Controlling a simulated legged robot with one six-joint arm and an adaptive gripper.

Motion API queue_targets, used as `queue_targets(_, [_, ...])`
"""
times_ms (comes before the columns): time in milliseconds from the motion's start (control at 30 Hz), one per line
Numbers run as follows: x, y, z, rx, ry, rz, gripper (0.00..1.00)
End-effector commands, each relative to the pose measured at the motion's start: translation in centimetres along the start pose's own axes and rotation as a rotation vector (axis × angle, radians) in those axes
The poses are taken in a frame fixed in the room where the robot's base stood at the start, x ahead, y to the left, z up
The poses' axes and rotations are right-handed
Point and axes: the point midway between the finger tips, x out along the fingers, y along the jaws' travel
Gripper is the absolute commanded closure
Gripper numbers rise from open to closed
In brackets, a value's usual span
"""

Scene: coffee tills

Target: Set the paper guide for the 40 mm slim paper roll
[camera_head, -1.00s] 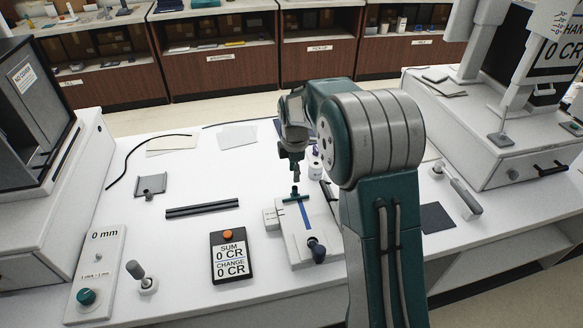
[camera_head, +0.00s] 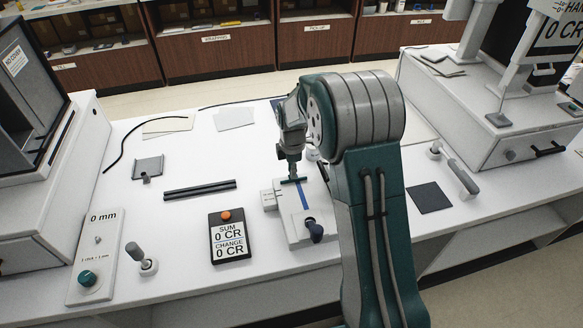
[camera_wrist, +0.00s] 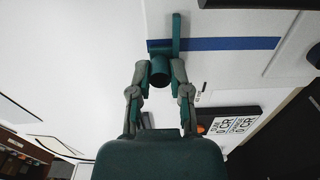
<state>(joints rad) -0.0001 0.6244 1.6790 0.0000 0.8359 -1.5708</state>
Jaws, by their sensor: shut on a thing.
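The paper guide is a teal crossbar (camera_head: 300,179) with a round post (camera_wrist: 159,64), lying across the blue strip (camera_head: 303,197) of a white block (camera_head: 297,224). My gripper (camera_head: 291,174) is shut on the post, with one finger on each side in the wrist view (camera_wrist: 160,76). The crossbar (camera_wrist: 176,34) sticks out beyond the fingers at one end of the blue strip (camera_wrist: 230,43). A dark blue knob (camera_head: 315,231) stands at the block's near end. A white roll (camera_head: 313,154) behind the block is partly hidden by my arm.
A panel reading "0 mm" (camera_head: 101,238) with a teal dial (camera_head: 87,278) lies at left. A SUM/CHANGE display (camera_head: 230,238) sits left of the block. Black rails (camera_head: 200,190), a grey plate (camera_head: 148,167) and a dark mat (camera_head: 429,198) lie around it.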

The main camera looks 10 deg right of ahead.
Motion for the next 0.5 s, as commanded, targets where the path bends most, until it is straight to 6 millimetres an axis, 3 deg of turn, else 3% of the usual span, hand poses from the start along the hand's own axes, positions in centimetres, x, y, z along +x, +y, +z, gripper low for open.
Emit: queue_targets(500, [-0.1, -3.2, 0.0, 0.000, 0.000, -0.001, 1.00])
